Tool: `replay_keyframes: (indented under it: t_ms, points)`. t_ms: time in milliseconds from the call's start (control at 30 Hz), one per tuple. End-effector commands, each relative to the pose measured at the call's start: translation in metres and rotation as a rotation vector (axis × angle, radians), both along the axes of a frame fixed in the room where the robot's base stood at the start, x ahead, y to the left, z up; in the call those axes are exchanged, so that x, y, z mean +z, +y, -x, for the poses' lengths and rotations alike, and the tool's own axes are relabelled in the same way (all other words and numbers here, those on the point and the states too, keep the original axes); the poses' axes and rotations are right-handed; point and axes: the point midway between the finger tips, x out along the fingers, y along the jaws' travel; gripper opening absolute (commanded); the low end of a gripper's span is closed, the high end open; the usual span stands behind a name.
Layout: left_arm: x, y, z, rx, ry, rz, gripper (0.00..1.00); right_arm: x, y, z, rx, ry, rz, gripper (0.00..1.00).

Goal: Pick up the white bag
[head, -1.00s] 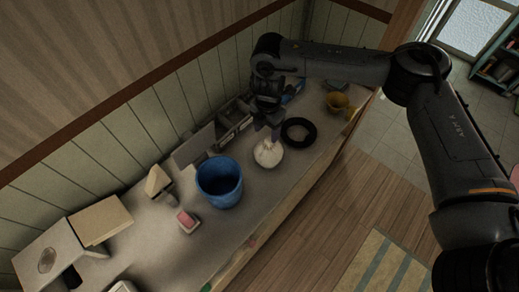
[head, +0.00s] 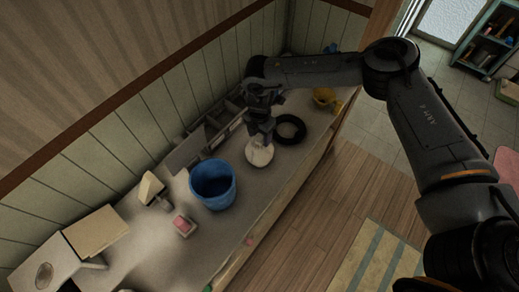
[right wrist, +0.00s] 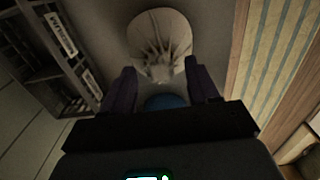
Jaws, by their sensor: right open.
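The white bag (head: 259,154) is a small rounded bundle with a gathered top, resting on the counter between the blue bucket and a black ring. My right gripper (head: 262,142) is directly above it, pointing down, and covers its top in the head view. In the right wrist view the bag (right wrist: 158,38) shows its pleated neck just beyond the two dark fingertips of my right gripper (right wrist: 160,78). The fingers are apart with nothing held between them. I cannot tell whether they touch the bag. My left gripper is not in view.
A blue bucket (head: 213,185) stands left of the bag. A black ring (head: 290,129) lies to its right, with a yellow cup (head: 324,96) farther along. A grey rack (head: 208,138) stands along the wall. A pink soap dish (head: 183,226) sits near the bucket. The counter's front edge is close.

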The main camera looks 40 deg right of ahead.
Motion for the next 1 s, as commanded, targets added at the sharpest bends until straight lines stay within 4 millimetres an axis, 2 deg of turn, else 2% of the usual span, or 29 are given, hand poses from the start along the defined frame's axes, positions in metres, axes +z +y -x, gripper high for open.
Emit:
replay_keyframes:
  t_ms: [200, 467, 567, 867, 1000]
  points:
    - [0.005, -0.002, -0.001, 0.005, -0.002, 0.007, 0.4, -0.02, 0.0, 0.001, 0.0, 0.001, 0.0, 0.6]
    - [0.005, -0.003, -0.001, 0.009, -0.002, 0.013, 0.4, -0.023, 0.0, 0.0, 0.0, 0.0, -0.001, 0.6]
    - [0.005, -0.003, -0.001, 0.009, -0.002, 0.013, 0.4, -0.023, 0.0, 0.0, 0.0, 0.0, -0.001, 0.47]
    - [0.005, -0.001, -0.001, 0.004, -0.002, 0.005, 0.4, -0.022, 0.0, 0.0, 0.0, 0.0, -0.001, 0.01]
    - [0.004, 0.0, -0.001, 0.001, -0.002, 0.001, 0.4, -0.022, 0.0, 0.0, 0.0, 0.0, -0.001, 0.0]
